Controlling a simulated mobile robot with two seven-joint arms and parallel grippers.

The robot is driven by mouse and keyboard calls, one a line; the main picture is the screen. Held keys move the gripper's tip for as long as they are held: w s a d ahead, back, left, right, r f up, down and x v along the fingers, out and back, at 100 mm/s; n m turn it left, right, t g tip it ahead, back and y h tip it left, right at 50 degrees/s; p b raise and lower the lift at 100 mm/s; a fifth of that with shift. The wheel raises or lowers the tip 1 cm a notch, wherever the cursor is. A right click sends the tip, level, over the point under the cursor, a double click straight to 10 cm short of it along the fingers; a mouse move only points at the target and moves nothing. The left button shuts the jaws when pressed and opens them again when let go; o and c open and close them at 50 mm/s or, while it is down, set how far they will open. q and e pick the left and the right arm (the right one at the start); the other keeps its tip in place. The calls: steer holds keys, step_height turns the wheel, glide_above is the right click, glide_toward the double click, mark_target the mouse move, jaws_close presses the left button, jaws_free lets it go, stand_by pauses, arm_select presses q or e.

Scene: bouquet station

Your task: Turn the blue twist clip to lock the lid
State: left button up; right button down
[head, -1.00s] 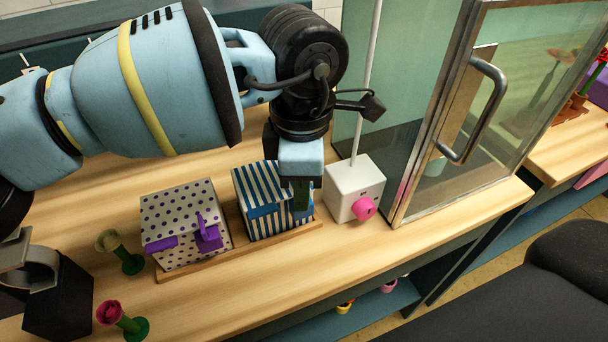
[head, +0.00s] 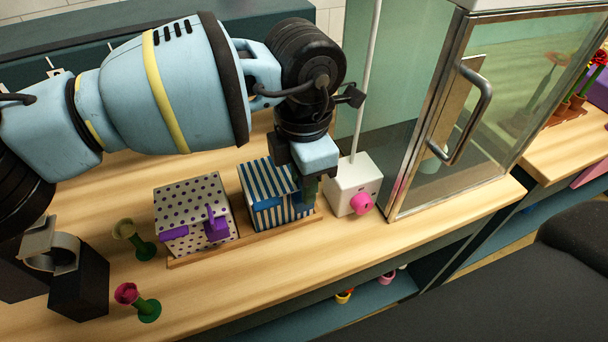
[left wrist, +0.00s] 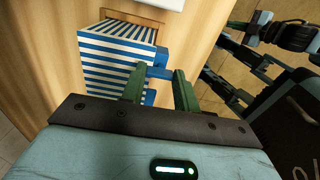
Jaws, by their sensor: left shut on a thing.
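The blue-and-white striped box (head: 265,182) stands on a wooden base board (head: 245,240); its lid looks down on it. A blue tab (head: 267,204) shows on its front. My left gripper (head: 306,192) is at the box's front right corner, pointing down. In the left wrist view my left gripper (left wrist: 160,88) has its green fingers on either side of the blue twist clip (left wrist: 158,72), beside the striped box (left wrist: 112,58). In the head view the fingers mostly hide the clip.
A purple-dotted box (head: 190,210) with a purple clip stands left on the same board. A white box with a pink knob (head: 361,203) is close right of my gripper, before a glass cabinet (head: 450,130). Two flowers in green stands (head: 130,238) (head: 140,302) are at left.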

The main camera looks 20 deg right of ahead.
arm_select(q)
steer(key=o, duration=1)
steer(key=shift+r, duration=3.9)
